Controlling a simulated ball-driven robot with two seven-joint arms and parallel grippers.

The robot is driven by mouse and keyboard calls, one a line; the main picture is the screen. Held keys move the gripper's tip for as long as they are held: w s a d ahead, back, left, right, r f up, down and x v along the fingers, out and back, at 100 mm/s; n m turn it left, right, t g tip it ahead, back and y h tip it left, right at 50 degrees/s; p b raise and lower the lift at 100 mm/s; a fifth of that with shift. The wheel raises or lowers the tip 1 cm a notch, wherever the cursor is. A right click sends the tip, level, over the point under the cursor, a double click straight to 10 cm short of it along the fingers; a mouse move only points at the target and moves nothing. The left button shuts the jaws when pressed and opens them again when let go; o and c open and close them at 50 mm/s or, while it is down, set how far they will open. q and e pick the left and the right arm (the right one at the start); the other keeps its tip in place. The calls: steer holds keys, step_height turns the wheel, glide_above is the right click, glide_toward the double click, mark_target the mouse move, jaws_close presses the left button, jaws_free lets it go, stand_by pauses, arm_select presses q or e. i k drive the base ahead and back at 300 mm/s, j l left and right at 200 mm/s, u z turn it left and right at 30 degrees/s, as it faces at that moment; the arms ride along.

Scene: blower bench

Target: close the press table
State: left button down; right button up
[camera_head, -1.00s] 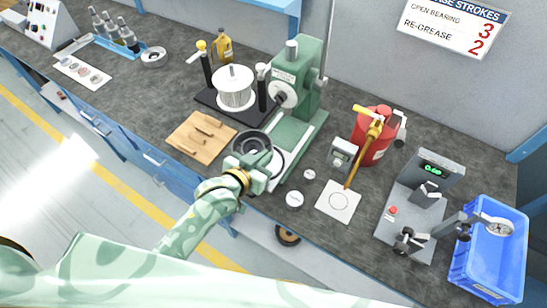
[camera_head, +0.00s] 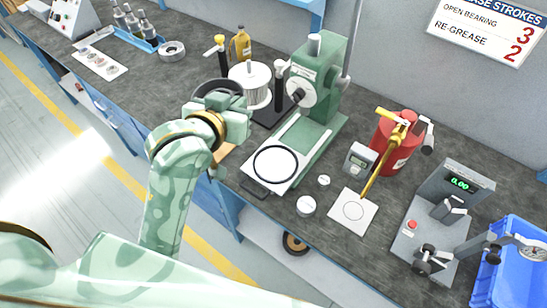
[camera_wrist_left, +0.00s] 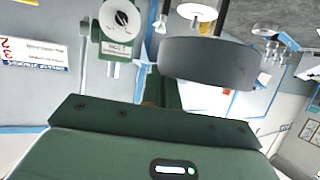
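The green press (camera_head: 318,85) stands at the middle of the bench. Its press table (camera_head: 283,166), a pale plate with a black circle, is slid out toward the front, with a dark handle (camera_head: 255,188) at its front edge. Nothing sits on the plate. My left gripper (camera_head: 222,108) is raised to the left of the plate, apart from it. It appears shut on a dark ring (camera_head: 212,88), which also fills the middle of the left wrist view (camera_wrist_left: 210,63). The fingertips are hard to make out. My right gripper is not in view.
A white spool (camera_head: 250,85) stands on a black base left of the press. A wooden board is mostly hidden behind my left arm. To the right are a red container (camera_head: 393,140), a white square card (camera_head: 353,211), a grey tester (camera_head: 455,185) and a blue crate (camera_head: 510,285).

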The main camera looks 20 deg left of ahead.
mark_target(275, 166)
steer(key=j+z, duration=0.15)
steer(key=z, duration=0.25)
steer(key=j+z, duration=0.15)
steer(key=z, duration=0.25)
steer(key=k+j+z, duration=0.1)
steer(key=z, duration=0.3)
steer(key=k+j, duration=0.15)
steer(key=j, duration=0.15)
steer(key=k+j, duration=0.15)
steer(key=j, duration=0.15)
steer(key=k+j, duration=0.15)
steer(key=j, duration=0.2)
